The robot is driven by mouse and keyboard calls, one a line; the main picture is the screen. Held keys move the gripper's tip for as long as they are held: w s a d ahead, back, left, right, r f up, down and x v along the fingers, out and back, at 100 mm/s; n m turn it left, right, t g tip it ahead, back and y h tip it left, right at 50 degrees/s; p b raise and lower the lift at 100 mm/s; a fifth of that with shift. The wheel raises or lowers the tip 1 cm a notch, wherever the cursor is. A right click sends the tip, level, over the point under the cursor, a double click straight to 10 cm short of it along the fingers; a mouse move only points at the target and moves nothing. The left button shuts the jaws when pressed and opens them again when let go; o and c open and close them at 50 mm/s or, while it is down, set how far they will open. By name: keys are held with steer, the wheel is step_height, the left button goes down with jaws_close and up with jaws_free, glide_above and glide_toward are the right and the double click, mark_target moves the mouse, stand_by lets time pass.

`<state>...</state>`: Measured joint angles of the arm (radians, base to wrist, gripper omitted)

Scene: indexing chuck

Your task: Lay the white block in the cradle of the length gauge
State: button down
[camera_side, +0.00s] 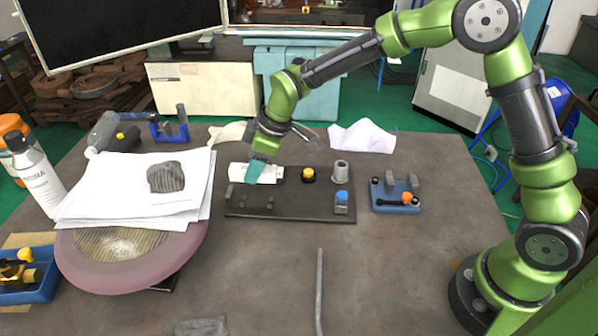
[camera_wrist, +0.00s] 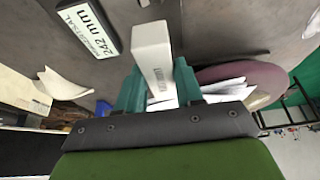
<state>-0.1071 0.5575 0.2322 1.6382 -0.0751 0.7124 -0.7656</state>
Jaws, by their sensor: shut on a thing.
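My gripper (camera_side: 254,180) has teal fingers and points down over the back left of a dark base plate (camera_side: 300,205). In the wrist view my gripper (camera_wrist: 158,98) is shut on the white block (camera_wrist: 152,48), which sticks out beyond the fingers. In the side view a white shape (camera_side: 270,174) shows around the fingertips; I cannot cleanly separate block from readout there. A black-framed readout (camera_wrist: 88,28) reading 242 mm lies beside the block in the wrist view. Low dark uprights (camera_side: 250,198) at the plate's front left look like the cradle, though I cannot be sure.
The plate also bears a yellow button (camera_side: 308,174), a grey cylinder (camera_side: 341,170) and a blue-topped piece (camera_side: 341,202). A blue fixture (camera_side: 396,198) stands right. Papers (camera_side: 120,195) on a pink-rimmed round object (camera_side: 185,250) lie left. A grey rod (camera_side: 319,290) lies in front.

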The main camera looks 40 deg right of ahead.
steer(key=shift+f, duration=2.9)
steer(key=shift+f, duration=0.4)
steer(key=c, duration=0.6)
jaws_free()
steer(key=shift+c, duration=0.2)
steer(key=v, duration=1.7)
steer(key=shift+f, duration=0.1)
